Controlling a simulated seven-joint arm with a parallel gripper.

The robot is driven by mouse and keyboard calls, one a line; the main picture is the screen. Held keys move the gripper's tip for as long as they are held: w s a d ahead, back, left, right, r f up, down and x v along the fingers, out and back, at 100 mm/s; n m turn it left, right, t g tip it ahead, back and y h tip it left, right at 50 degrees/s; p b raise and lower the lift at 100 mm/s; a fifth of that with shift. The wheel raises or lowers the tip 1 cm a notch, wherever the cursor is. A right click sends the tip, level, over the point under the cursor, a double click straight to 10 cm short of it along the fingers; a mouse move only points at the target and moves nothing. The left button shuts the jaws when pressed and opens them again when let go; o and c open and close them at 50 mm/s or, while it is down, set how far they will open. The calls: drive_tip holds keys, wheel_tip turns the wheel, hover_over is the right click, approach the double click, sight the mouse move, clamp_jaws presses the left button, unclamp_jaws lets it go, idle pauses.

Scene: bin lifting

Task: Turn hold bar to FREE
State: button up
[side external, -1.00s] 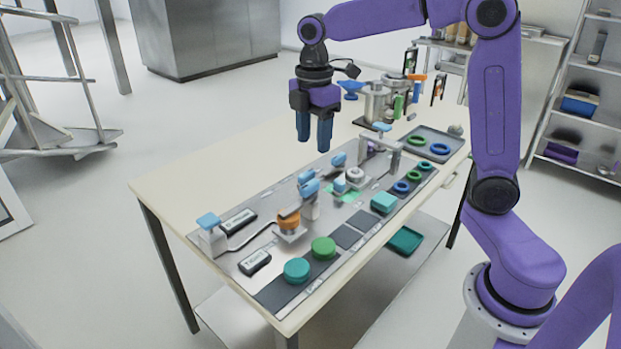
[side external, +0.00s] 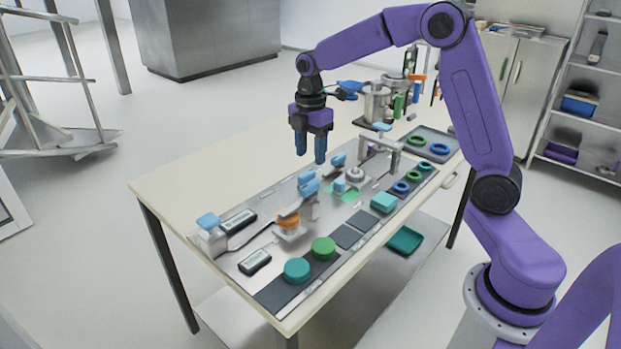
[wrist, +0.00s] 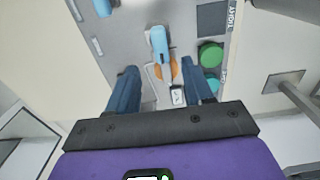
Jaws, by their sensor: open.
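My gripper (side external: 310,155) is open and empty, pointing down above the far side of the workbench panel. In the wrist view the two blue fingers (wrist: 160,68) are spread apart with nothing between them in their grip. A blue-handled lever (side external: 308,186) stands on the panel over an orange disc (side external: 288,222). It also shows in the wrist view as a blue handle (wrist: 159,42) over the orange disc (wrist: 173,70). I cannot tell which part is the hold bar, and no FREE mark is readable.
A green knob (side external: 323,248) and a teal knob (side external: 297,270) sit on the near dark strip. Two small dark label boxes (side external: 255,262) lie on the panel. A metal arch (side external: 383,147), a ring tray (side external: 432,146) and metal canisters (side external: 376,102) stand farther right. The bench's left far area is bare.

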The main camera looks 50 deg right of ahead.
sight(310, 183)
wheel_tip(310, 183, down, 8)
drive_tip(key=shift+f, duration=0.15)
idle(0.3)
clamp_jaws()
